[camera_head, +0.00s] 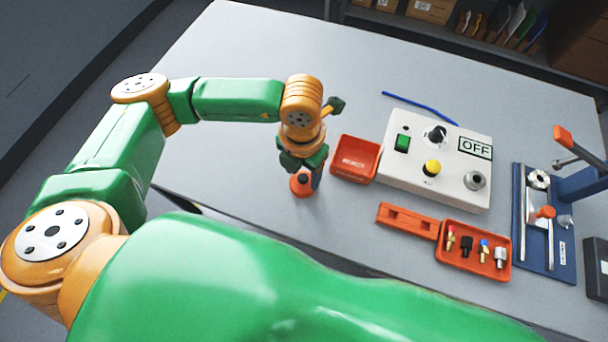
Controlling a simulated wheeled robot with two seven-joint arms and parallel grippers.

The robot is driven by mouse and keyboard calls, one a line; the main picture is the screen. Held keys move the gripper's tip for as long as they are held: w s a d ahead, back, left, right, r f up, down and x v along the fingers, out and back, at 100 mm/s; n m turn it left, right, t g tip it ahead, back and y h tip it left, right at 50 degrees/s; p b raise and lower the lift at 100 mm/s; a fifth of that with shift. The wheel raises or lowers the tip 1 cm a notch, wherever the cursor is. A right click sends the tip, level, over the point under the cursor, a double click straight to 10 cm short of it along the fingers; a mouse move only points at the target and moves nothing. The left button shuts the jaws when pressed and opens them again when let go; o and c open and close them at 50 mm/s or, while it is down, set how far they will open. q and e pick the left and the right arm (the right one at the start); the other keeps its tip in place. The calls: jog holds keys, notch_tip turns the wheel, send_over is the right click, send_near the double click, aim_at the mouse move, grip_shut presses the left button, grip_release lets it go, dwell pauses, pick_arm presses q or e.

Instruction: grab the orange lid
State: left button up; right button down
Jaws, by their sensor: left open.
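A small round orange piece (300,187), which looks like the orange lid, is on the grey table near its front edge, left of the orange-red tray. My left gripper (305,170) points down right over it, with its fingers around or just above the piece. The gripper is open. The fingers and wrist hide part of the piece, so I cannot tell whether they touch it. My right gripper is out of view.
Right of the gripper are an empty orange-red tray (345,170), a white control box (405,175) marked OFF, an orange tray (472,269) with several small fittings, and a blue fixture (560,262). A blue rod (420,106) lies behind. The table's back left is clear.

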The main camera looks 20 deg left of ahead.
pick_arm(q)
jog(key=shift+w+f, duration=0.2)
jog(key=shift+f, duration=0.7)
grip_shut()
jog(key=shift+r, duration=0.2)
